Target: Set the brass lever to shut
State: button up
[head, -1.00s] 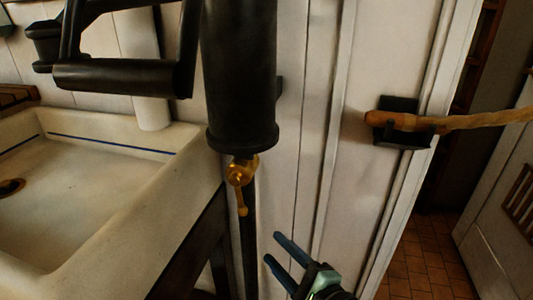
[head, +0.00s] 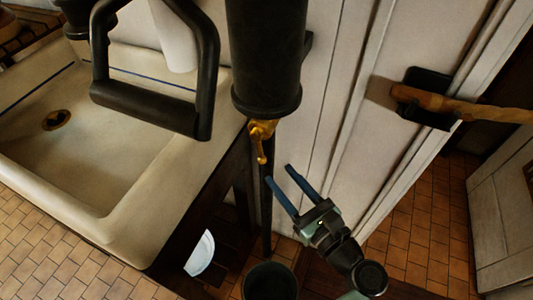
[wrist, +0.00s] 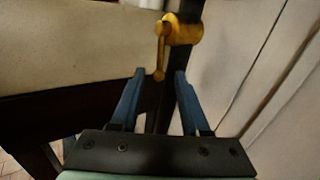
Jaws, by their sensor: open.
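The brass lever (head: 261,147) hangs down from a small brass valve under the black cylinder (head: 264,60), beside the sink. In the wrist view the lever (wrist: 160,62) hangs from the left side of the brass body (wrist: 186,31), tilted slightly. My gripper (head: 280,174) is open and empty, its blue fingers just below and to the right of the lever in the head view. In the wrist view my gripper (wrist: 160,75) has the lever's lower end showing between its fingertips. I cannot tell whether they touch.
The pale sink (head: 125,215) fills the left, with a black pump handle (head: 150,112) above it. A dark bucket (head: 270,281) stands on the floor below. A wooden handle in a black bracket (head: 428,98) is on the white panelling at right.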

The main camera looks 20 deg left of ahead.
aim_at(261, 152)
jog(key=x, duration=0.7)
jog(key=shift+w+a, duration=0.1)
jog(key=shift+w, duration=0.05)
grip_shut()
jog(key=shift+f, duration=0.1)
dwell(1.1)
